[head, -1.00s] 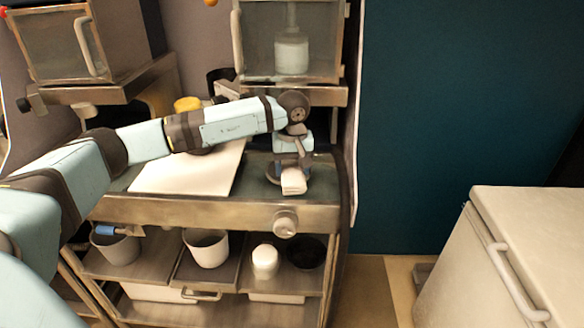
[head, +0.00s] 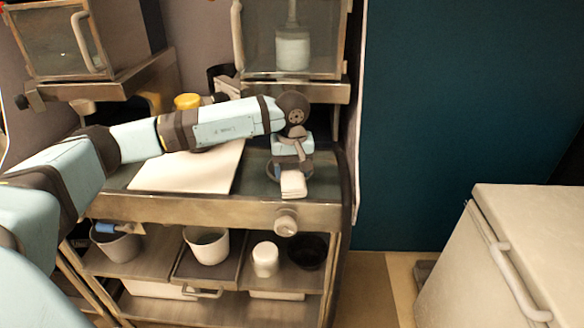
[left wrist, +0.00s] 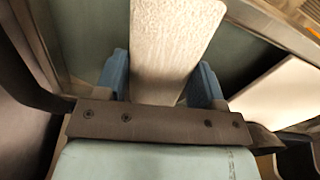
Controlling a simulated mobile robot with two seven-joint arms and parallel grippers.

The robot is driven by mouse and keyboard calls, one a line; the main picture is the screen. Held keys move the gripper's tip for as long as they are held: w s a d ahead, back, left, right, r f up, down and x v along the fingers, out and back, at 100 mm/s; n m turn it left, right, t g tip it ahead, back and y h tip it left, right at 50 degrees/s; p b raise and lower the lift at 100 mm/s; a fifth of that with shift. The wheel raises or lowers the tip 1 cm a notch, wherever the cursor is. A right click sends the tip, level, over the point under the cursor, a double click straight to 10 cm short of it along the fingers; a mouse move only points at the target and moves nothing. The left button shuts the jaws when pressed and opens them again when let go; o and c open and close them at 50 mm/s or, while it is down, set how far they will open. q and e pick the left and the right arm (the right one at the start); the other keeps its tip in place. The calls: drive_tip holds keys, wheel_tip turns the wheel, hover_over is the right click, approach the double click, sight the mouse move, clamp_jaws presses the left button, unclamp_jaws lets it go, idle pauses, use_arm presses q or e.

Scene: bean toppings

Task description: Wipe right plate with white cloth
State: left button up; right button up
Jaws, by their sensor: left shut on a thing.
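My left gripper (head: 291,170) is shut on a folded white cloth (head: 293,185), over the right end of the counter. In the left wrist view the cloth (left wrist: 170,45) sticks out between the blue fingers of my left gripper (left wrist: 162,78). A dark teal plate surface (head: 255,172) lies under and beside the cloth, right of a white board. It also shows beside the cloth in the left wrist view (left wrist: 88,35). The arm hides part of this plate. I cannot tell whether the cloth touches it. My right gripper is not in view.
The white board (head: 185,172) lies on the left of the counter. A yellow-topped item (head: 187,101) stands behind my arm. A knob (head: 286,221) sticks out at the front. Cups and bowls stand on the shelf below. A white chest (head: 530,225) stands at right.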

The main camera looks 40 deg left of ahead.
use_arm(q)
drive_tip(key=shift+s+d+f, duration=0.1)
drive_tip(key=shift+s, duration=0.05)
drive_tip(key=shift+r+p, duration=0.55)
drive_tip(key=shift+r, duration=0.9)
drive_tip(key=shift+s+d+r, duration=0.25)
drive_tip(key=shift+s+d, duration=0.35)
drive_tip(key=shift+s, duration=0.3)
drive_tip(key=shift+s+d+r, duration=0.25)
drive_tip(key=shift+s+d, duration=0.3)
drive_tip(key=shift+s, duration=0.35)
drive_tip(key=s+d, duration=0.1)
drive_tip(key=s, duration=0.1)
drive_tip(key=s+d+r, duration=0.1)
drive_tip(key=s, duration=0.1)
drive_tip(key=shift+d, duration=0.2)
drive_tip(key=s+d+r+m+p, duration=0.1)
drive_tip(key=s+d+m+p, duration=0.2)
drive_tip(key=d+m+p, duration=0.4)
drive_tip(key=m+p, duration=0.1)
drive_tip(key=p, duration=0.2)
drive_tip(key=shift+s+d+r+p, duration=0.15)
drive_tip(key=shift+d+r+p, duration=0.1)
drive_tip(key=shift+d+p, duration=0.15)
